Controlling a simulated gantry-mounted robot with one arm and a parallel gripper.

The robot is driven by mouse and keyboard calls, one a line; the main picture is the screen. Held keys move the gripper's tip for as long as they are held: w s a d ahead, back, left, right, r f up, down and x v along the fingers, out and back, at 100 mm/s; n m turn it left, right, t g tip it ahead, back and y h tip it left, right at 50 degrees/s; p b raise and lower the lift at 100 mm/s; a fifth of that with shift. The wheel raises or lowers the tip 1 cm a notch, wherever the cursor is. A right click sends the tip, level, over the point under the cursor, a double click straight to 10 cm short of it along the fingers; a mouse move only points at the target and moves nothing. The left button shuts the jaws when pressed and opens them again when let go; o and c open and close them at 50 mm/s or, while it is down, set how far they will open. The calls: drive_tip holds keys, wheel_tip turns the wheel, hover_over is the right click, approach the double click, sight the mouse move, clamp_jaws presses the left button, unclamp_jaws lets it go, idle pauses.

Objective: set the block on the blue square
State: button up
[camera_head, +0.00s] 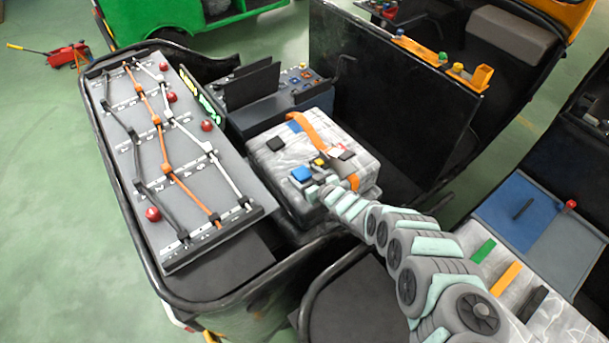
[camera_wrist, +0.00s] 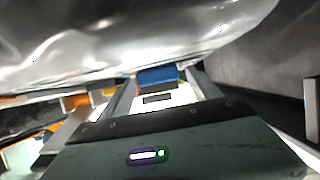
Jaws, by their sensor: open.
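A small blue block (camera_head: 301,174) sits near the front-left edge of a grey, silvery padded box top (camera_head: 270,170). A flat blue patch (camera_head: 295,125) lies at the back of the same top, beside an orange strap. My gripper (camera_head: 313,188) is low over the front of this top, close to the blue block. In the wrist view the fingers of my gripper (camera_wrist: 162,82) are apart, and a blue block (camera_wrist: 157,75) shows between or just beyond their tips. I cannot tell whether they touch it.
Black pieces (camera_head: 276,144) and a yellow piece (camera_head: 320,162) also lie on the padded top. A grey panel (camera_head: 125,120) with rods and red knobs stands left. A tall dark panel (camera_head: 400,100) rises behind right. A larger blue panel (camera_head: 515,212) lies at the right.

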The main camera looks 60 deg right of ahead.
sight(302, 173)
drive_tip(key=shift+p+v, duration=0.8)
drive_tip(key=shift+v, duration=1.5)
drive_tip(key=shift+s+r, duration=0.1)
drive_tip(key=shift+s, duration=0.1)
drive_tip(key=shift+c, duration=1.1)
drive_tip(key=shift+a, duration=0.1)
